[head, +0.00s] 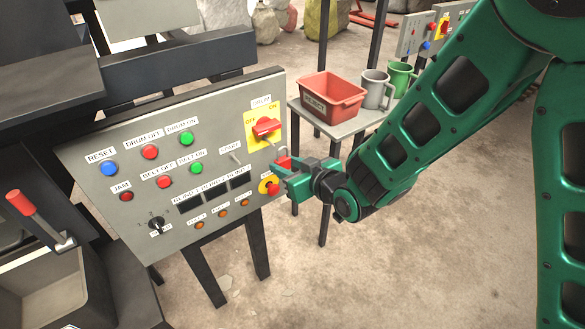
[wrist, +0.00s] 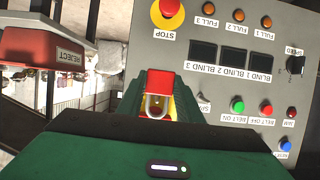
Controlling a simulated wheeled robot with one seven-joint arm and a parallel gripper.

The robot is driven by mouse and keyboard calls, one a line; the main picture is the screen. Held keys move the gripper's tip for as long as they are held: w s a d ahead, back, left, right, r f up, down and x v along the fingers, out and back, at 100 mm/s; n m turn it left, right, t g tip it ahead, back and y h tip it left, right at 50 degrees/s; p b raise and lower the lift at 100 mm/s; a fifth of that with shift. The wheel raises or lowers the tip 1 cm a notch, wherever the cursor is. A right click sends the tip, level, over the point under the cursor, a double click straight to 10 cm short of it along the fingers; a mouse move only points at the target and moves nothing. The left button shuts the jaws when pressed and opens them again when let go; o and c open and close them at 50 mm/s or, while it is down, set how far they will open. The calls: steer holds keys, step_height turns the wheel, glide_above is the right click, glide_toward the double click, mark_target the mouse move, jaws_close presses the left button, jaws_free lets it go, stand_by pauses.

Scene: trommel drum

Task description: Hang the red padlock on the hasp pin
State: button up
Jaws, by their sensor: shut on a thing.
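My gripper (head: 284,168) is shut on the red padlock (head: 285,161), in front of the right edge of the grey control panel. In the wrist view the padlock (wrist: 160,82) sits between the fingers, its pale shackle (wrist: 155,106) pointing down in the picture, with yellow behind it. The red DRUM switch (head: 266,127) on its yellow OFF/ON plate (head: 252,139) is just above and left of the gripper in the head view. A small pale part (head: 267,142) below the switch may be the hasp pin; I cannot tell for sure. No contact between padlock and pin is visible.
The panel (head: 215,115) carries several buttons and a red STOP button (head: 272,188) close below the gripper. A red REJECT bin (head: 331,97), a grey mug (head: 374,89) and a green mug (head: 400,77) stand on a shelf behind. The floor at lower right is clear.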

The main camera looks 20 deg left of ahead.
steer(key=shift+w+a+f, duration=0.15)
steer(key=shift+w+a, duration=1.4)
steer(key=shift+a, duration=0.25)
steer(key=shift+x, duration=0.8)
steer(key=shift+f, duration=0.1)
steer(key=o, duration=1.2)
